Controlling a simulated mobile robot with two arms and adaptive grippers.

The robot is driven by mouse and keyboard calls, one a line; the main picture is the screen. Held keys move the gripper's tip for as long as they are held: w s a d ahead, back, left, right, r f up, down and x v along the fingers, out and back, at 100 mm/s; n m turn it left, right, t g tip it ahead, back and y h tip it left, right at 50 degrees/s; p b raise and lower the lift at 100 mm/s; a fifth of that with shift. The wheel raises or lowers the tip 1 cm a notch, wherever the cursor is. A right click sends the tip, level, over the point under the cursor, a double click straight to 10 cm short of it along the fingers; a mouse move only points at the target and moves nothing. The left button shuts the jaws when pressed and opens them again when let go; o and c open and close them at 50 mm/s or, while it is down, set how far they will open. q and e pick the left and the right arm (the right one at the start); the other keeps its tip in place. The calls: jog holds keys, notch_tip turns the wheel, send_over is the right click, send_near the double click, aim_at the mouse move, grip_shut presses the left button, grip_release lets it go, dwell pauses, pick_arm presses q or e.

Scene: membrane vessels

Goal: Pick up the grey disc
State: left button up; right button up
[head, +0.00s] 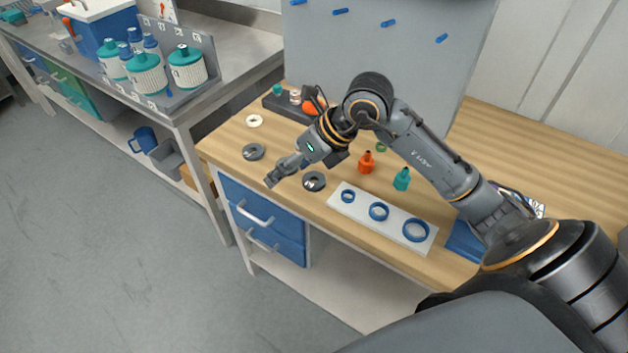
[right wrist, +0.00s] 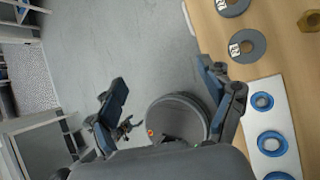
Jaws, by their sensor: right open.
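Two dark grey discs with a hole and a small white label lie flat on the wooden bench. One grey disc (head: 253,152) is near the bench's left front corner. The other grey disc (head: 318,187) lies closer to the white board. Both also show in the right wrist view, one disc at the top edge (right wrist: 231,9) and one below it (right wrist: 256,43). My right gripper (head: 276,174) is in the air around the bench's front edge, between the two discs in the head view. Its fingers are spread and empty in the right wrist view (right wrist: 162,82). My left gripper is not in view.
A white board with blue rings (head: 427,247) lies right of the discs. Orange (head: 366,164) and teal (head: 402,181) fittings stand behind it. A white ring (head: 254,120) lies further back. A grey panel (head: 380,60) stands behind. A side bench (head: 187,110) holds white-and-teal vessels.

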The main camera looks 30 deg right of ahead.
jog(key=d+m+h, duration=0.2)
jog(key=d+h, duration=0.2)
jog(key=d, duration=0.5)
jog(key=p, duration=0.1)
send_near(312, 181)
jog(key=shift+w+a+f+g+h, duration=0.1)
jog(key=shift+a+g+h, duration=0.1)
jog(key=shift+a, duration=0.1)
jog(key=shift+w+a+f+g+h, duration=0.1)
jog(key=shift+w+a+g, duration=0.1)
jog(key=shift+a, duration=0.1)
jog(key=shift+d+p+x, duration=0.15)
jog(key=shift+p+x, duration=0.3)
jog(key=shift+x, duration=1)
jog(key=shift+d+p+x, duration=0.2)
jog(key=shift+p+x, duration=0.25)
jog(key=shift+x, duration=0.95)
jog(key=c, duration=1.2)
